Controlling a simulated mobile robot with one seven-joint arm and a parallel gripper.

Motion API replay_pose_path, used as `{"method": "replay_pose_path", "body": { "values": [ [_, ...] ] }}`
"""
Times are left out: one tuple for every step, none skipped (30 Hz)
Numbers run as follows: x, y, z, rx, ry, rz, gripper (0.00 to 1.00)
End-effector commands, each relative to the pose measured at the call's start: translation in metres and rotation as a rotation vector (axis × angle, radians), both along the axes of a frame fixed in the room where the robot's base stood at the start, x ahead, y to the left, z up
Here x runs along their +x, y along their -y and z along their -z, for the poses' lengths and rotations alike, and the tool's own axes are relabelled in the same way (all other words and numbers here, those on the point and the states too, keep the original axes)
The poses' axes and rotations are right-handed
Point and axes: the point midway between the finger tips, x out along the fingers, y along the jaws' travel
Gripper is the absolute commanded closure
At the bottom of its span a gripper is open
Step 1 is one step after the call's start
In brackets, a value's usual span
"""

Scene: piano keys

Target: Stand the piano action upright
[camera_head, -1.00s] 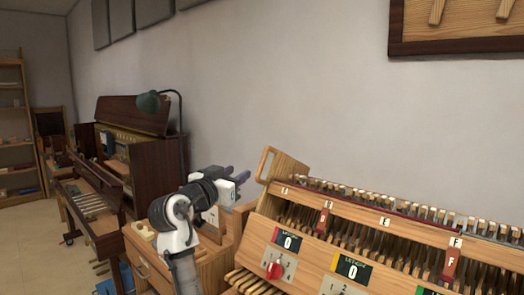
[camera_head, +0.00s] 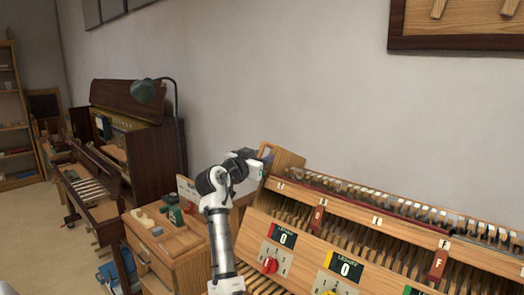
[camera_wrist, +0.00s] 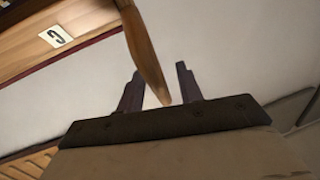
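The piano action (camera_head: 345,206) is a long wooden frame with rows of hammers along its top, and it leans back at a slant at the right of the head view. A wooden end piece with a loop handle (camera_head: 286,161) rises at its left end. My gripper (camera_head: 266,155) is at this handle, partly hidden by my wrist. In the wrist view, my gripper (camera_wrist: 160,69) is open, its two dark fingers apart. A wooden bar, seemingly the handle (camera_wrist: 143,48), lies between the fingers, with gaps visible at its sides.
A wooden cabinet (camera_head: 165,245) with small items on top stands left of my arm. The wall (camera_head: 290,90) is close behind the action.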

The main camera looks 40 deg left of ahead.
Motion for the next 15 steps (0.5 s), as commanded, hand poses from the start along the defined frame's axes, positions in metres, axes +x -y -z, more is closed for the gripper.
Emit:
{"method": "replay_pose_path", "body": {
  "values": [
    [0.0043,-0.0003,-0.0011,-0.001,-0.001,0.001,0.64],
    [0.0059,-0.0005,-0.0009,0.0,0.0,0.0,0.64],
    [0.0074,-0.0007,-0.0005,0.001,0.0,-0.001,0.64],
    [0.0082,-0.0007,-0.0002,0.001,0.0,-0.001,0.64],
    [0.0088,-0.0009,0.0001,0.001,0.0,-0.001,0.64],
    [0.0091,-0.001,0.0004,0.001,0.0,-0.001,0.64],
    [0.0092,-0.001,0.0006,0.001,0.0,-0.001,0.64],
    [0.0092,-0.001,0.0007,0.001,0.0,-0.001,0.64],
    [0.0092,-0.001,0.0008,0.001,0.0,-0.001,0.64],
    [0.0091,-0.001,0.0008,0.001,0.0,-0.001,0.64],
    [0.009,-0.001,0.0007,0.001,0.0,-0.001,0.64],
    [0.009,-0.001,0.0007,0.001,0.0,-0.001,0.64],
    [0.009,-0.001,0.0006,0.001,0.0,-0.001,0.68],
    [0.0089,-0.001,0.0006,0.001,0.0,-0.001,0.72],
    [0.0089,-0.001,0.0006,0.001,0.0,-0.001,0.77]
  ]
}}
